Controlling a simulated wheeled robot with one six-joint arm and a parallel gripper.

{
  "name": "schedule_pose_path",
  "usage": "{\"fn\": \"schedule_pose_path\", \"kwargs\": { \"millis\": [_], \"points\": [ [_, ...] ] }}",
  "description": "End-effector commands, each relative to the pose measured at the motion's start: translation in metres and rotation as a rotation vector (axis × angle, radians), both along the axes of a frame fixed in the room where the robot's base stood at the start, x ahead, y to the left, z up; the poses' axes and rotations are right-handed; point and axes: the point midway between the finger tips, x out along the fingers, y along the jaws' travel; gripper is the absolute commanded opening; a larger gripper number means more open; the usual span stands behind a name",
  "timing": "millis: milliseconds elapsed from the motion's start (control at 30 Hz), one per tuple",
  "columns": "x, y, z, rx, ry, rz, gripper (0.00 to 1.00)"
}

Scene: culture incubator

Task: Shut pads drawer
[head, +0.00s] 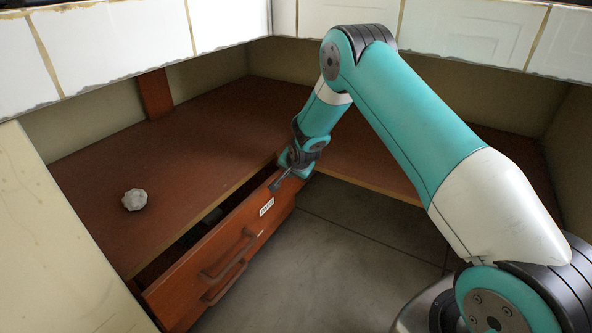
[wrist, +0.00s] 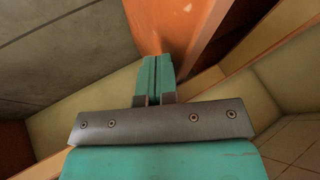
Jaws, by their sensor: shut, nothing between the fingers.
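The pads drawer (head: 190,278) is a reddish-brown wooden drawer under the counter in the head view, pulled partly open. It has a small white label (head: 266,207) and a dark bar handle (head: 228,257). A dark gap shows between its front and the counter. My gripper (head: 279,186) is at the far right end of the drawer front, near its top edge. In the wrist view my gripper (wrist: 157,62) is shut and empty, its tips close against an orange-brown wooden surface (wrist: 165,28). I cannot tell whether they touch it.
A second handle (head: 224,284) shows below the first. A crumpled pale lump (head: 134,200) lies on the brown counter (head: 90,185). White cabinets (head: 110,40) hang above. The grey floor (head: 335,265) in front of the drawer is clear. A cream panel (head: 50,240) stands at left.

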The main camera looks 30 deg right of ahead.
Motion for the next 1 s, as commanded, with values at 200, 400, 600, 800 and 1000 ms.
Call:
{"fn": "schedule_pose_path", "kwargs": {
  "millis": [200, 400, 600, 800, 1000],
  "points": [
    [0.005, 0.012, 0.0, 0.001, -0.001, 0.007, 0.0],
    [0.006, 0.017, 0.0, 0.001, 0.0, 0.011, 0.0],
    [0.006, 0.018, 0.0, 0.001, 0.001, 0.012, 0.0],
    [0.001, 0.013, 0.001, 0.0, 0.001, 0.011, 0.0],
    [-0.02, 0.005, 0.01, 0.001, 0.003, 0.023, 0.0]
  ]
}}
